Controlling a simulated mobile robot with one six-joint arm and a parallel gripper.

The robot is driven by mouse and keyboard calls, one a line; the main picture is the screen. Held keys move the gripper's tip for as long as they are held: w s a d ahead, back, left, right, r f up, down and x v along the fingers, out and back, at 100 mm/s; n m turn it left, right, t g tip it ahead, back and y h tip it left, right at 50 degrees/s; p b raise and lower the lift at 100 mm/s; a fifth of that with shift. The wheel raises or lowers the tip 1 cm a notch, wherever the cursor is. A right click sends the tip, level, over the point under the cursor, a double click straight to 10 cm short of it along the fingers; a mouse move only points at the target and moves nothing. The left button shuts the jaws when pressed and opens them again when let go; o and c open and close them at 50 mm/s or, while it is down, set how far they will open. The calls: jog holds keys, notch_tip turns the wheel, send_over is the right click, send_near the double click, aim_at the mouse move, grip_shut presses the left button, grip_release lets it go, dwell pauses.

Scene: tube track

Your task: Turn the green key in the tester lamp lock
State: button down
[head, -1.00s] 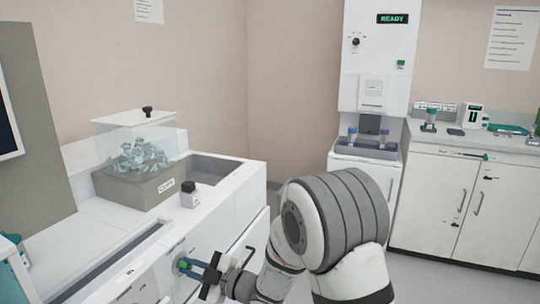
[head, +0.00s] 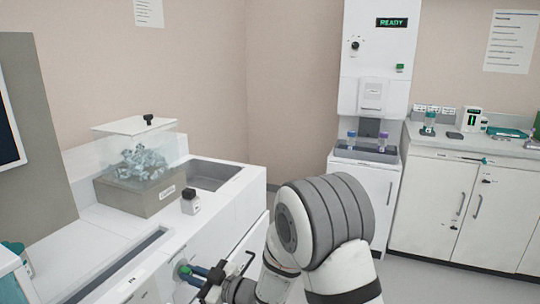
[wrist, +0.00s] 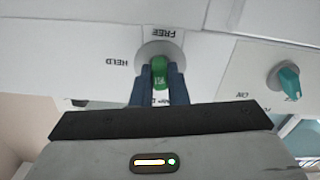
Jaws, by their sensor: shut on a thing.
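The green key (wrist: 159,72) sits in a round grey lock (wrist: 160,52) on a white panel in the wrist view. The labels FREE (wrist: 161,33) and HELD (wrist: 117,62) stand around the lock and read upside down. My gripper (wrist: 160,80) is shut on the key, with a blue finger on each side of it. The fingers partly hide the key. I cannot see the tester lamp.
A teal knob (wrist: 288,80) is on the panel right of the lock in the wrist view. A white machine (head: 375,60) reading READY stands at the back.

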dwell(0.3)
jog(key=shift+r+m, duration=0.1)
jog(key=shift+m, duration=0.4)
jog(key=c, duration=1.8)
grip_release()
jog(key=o, duration=0.5)
jog(key=shift+c, duration=0.2)
